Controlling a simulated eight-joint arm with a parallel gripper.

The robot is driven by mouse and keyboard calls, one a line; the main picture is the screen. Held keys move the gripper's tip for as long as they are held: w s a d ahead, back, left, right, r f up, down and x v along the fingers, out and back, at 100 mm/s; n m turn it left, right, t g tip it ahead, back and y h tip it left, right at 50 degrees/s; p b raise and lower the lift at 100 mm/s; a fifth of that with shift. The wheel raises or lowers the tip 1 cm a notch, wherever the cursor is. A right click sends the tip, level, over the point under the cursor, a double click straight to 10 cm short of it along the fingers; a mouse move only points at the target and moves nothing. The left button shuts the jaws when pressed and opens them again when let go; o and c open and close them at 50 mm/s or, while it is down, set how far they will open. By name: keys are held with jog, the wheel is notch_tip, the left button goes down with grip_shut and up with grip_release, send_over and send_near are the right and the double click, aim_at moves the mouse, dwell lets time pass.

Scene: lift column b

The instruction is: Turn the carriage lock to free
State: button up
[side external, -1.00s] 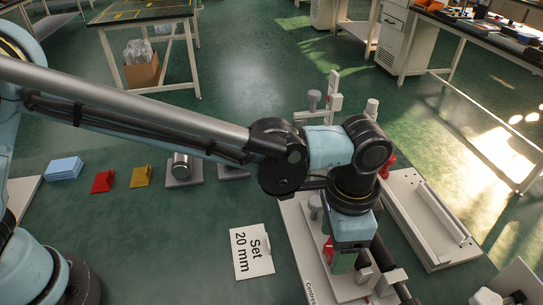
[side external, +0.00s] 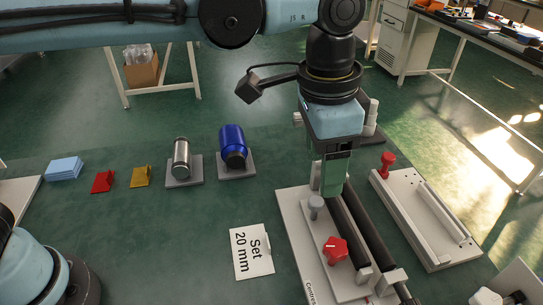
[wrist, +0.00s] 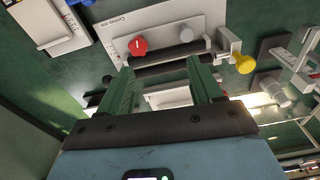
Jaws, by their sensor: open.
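A red lobed knob (side external: 334,251) sits on the pale slide fixture (side external: 287,209); no label names it as the carriage lock. In the wrist view the red knob (wrist: 138,46) carries a white mark, and a grey knob (wrist: 187,34) is right of it. The grey knob (side external: 316,207) is behind the red one in the side view. My gripper (side external: 332,185) points down over the fixture's far part, behind both knobs. Its green fingers (wrist: 160,66) are apart and hold nothing. The knobs lie beyond the fingertips in the wrist view. A yellow knob (wrist: 244,64) shows at the fixture's end.
Two dark rods (side external: 366,232) run along the fixture. A white tray (side external: 412,207) with a red-topped post (side external: 387,165) stands to its right. A "Set 20 mm" card (side external: 251,251) lies left. A blue bottle (side external: 232,142) and metal cylinder (side external: 181,157) stand farther left.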

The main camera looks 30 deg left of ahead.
jog(key=s+a+f+n+t, duration=0.1)
jog(key=a+n+t, duration=0.3)
jog(key=a, duration=1.9)
jog(key=shift+s+a+f+n+t+h, duration=0.3)
jog(key=shift+s+f+n, duration=0.1)
jog(key=shift+n, duration=1.1)
jog(key=shift+d, duration=0.15)
jog(key=m+g+y, duration=0.1)
jog(key=m+g, duration=0.4)
jog(key=m, duration=0.2)
send_over(336, 247)
notch_tip(336, 247, down, 12)
jog(key=shift+r, duration=0.25)
